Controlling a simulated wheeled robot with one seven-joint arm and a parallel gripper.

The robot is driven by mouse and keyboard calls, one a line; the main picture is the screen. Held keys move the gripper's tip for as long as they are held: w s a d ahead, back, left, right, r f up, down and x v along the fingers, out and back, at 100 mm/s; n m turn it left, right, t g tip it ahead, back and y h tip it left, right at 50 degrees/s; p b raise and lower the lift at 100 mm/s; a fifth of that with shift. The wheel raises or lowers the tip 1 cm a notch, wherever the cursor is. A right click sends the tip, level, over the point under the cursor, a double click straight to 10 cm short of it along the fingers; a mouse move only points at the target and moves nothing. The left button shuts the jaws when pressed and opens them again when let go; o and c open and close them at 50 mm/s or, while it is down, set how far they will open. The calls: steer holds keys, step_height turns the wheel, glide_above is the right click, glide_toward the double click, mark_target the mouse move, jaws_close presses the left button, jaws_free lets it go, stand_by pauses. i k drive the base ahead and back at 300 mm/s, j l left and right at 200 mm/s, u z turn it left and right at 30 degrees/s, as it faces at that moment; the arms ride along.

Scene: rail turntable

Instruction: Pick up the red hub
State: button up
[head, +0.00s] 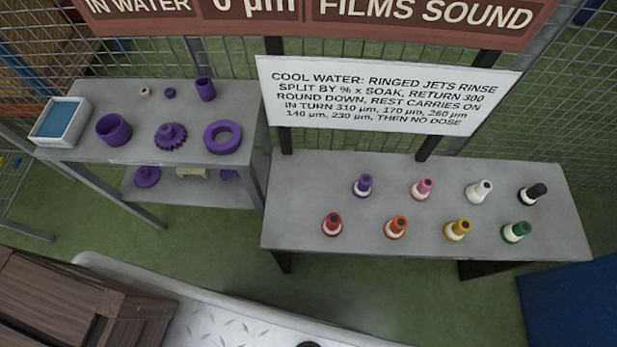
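The one red piece in view is a small upright flared part (332,225) with a dark top and a pale ring around its lower part. I take it as the red hub. It stands at the left end of the front row on the right-hand grey table (300,190). Nothing touches it. My gripper is not in view.
Beside it stand similar orange (396,228), yellow (458,231) and green (516,232) parts, with purple (363,186), pink (422,189), white (479,191) and black (532,194) behind. A white sign (390,97) hangs behind. The left table (75,150) holds purple parts.

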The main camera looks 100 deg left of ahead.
mark_target(332, 226)
steer(key=i+l+u, duration=0.1)
steer(key=u, duration=1.85)
steer(key=l+u, duration=0.25)
steer(key=u, duration=0.15)
steer(key=l+u, duration=0.2)
steer(key=u, duration=0.2)
steer(key=l+u, duration=0.2)
steer(key=u, duration=0.15)
steer(key=k+l+u, duration=0.15)
steer(key=u, duration=0.25)
steer(key=k+l+u, duration=0.2)
steer(key=l, duration=0.25)
steer(key=k+l+u, duration=0.15)
steer(key=k+l, duration=0.25)
steer(key=i+l+u, duration=0.1)
steer(key=i+l, duration=0.2)
steer(key=i, duration=0.2)
